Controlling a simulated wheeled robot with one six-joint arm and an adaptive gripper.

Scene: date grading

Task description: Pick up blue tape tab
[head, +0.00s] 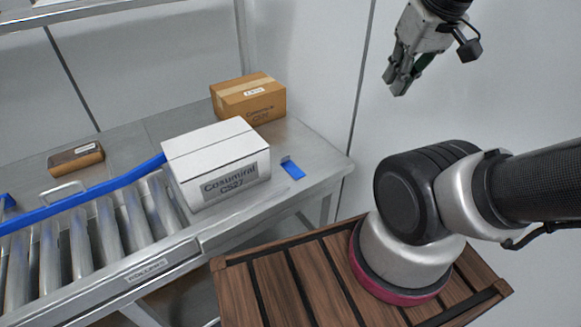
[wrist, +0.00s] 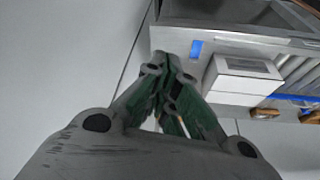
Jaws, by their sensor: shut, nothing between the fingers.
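The blue tape tab (head: 292,169) lies on the grey metal table (head: 318,160), just right of the white box. It also shows in the wrist view (wrist: 196,49), beyond my fingertips and a little to their right. My gripper (head: 394,84) is shut and empty. It hangs in the air at the upper right of the head view, well apart from the tab. In the wrist view my gripper (wrist: 167,62) has its green-sided fingers together.
A white labelled box (head: 215,150) stands left of the tab. A cardboard box (head: 247,98) stands behind it. A blue rail (head: 95,192) runs along the roller conveyor (head: 105,228). A small brown box (head: 76,157) lies at the left. A wooden slatted platform (head: 285,285) is in front.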

